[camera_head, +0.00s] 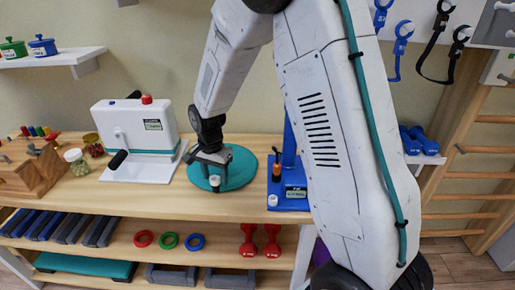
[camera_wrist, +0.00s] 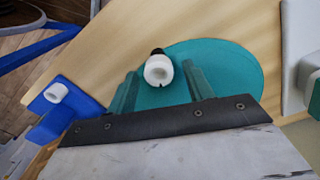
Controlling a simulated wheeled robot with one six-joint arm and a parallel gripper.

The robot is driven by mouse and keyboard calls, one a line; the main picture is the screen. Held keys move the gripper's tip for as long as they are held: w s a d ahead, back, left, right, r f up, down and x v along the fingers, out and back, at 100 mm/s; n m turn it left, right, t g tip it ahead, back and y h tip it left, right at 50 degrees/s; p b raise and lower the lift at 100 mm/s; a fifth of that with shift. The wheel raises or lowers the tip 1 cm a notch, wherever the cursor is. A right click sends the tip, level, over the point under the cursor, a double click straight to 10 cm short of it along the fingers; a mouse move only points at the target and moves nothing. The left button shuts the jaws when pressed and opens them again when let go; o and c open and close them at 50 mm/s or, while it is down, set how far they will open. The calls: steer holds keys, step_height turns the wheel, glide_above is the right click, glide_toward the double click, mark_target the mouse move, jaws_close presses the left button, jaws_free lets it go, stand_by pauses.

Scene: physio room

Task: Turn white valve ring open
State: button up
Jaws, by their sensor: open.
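A small white ring-shaped piece (camera_wrist: 158,71) with a dark hole or slot shows in the wrist view, with a black part behind it. It stands over a round teal disc (camera_wrist: 236,70). In the head view the white piece (camera_head: 214,181) sits at the front of the teal disc (camera_head: 238,168) on the wooden shelf. My gripper (camera_wrist: 161,74) is open; its two teal fingers stand on either side of the white piece, with gaps visible. In the head view my gripper (camera_head: 211,166) is just above and behind the piece. Whether a finger touches it cannot be told.
A blue stand (camera_head: 290,190) with another white cap (camera_head: 272,200) and an orange-black item is close right. A white device (camera_head: 135,125) on a white plate stands left. Jars and a wooden peg block (camera_head: 35,170) are farther left. The shelf front between is clear.

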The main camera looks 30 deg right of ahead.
steer(key=shift+m, duration=0.8)
step_height(320, 180, up, 8)
steer(key=s+d+r+n, duration=0.1)
steer(key=s+r+n, duration=0.4)
steer(key=s, duration=0.5)
steer(key=s+d+r+n, duration=0.1)
steer(key=s+r+n, duration=0.4)
steer(key=s+r, duration=0.3)
steer(key=shift+s+r+n+t, duration=0.3)
steer(key=shift+s+r+t, duration=0.1)
steer(key=shift+s, duration=1.3)
